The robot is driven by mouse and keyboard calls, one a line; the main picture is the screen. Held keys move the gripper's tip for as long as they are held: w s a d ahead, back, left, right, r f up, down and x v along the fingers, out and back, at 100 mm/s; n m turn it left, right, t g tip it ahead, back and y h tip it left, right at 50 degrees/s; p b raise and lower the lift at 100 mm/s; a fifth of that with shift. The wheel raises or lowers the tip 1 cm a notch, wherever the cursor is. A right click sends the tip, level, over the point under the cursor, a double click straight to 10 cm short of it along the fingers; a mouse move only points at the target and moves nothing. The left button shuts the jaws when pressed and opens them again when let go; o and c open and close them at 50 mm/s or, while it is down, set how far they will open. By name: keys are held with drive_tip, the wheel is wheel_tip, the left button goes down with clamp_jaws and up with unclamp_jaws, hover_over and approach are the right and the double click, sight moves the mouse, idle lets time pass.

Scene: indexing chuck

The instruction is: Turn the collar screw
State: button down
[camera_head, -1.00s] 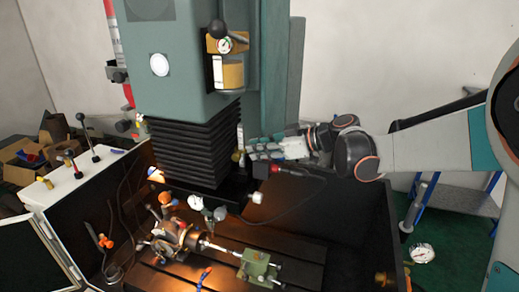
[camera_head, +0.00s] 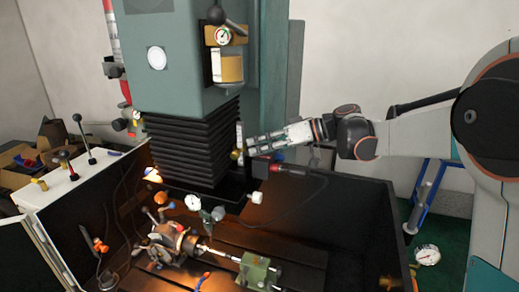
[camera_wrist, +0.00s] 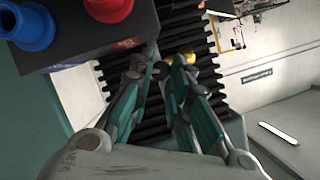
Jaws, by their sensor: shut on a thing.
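The collar screw appears as a small brass knob (camera_head: 236,155) on the right side of the black bellows, under the green machine head. My gripper (camera_head: 246,149) reaches in from the right, with its fingertips at the knob. In the wrist view, the yellow knob (camera_wrist: 183,58) shows at the tips of my gripper (camera_wrist: 165,66), nearer the right finger. My gripper is shut on the knob, but the contact itself is partly hidden by the fingers.
The black ribbed bellows (camera_head: 185,150) lie close beside my fingertips. A dial gauge (camera_head: 192,202), a chuck (camera_head: 172,242) and a green tailstock (camera_head: 256,271) are below. In the wrist view, a dark box with red and blue fittings (camera_wrist: 85,45) is close on the left.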

idle(0.4)
drive_tip(key=c, duration=1.5)
unclamp_jaws()
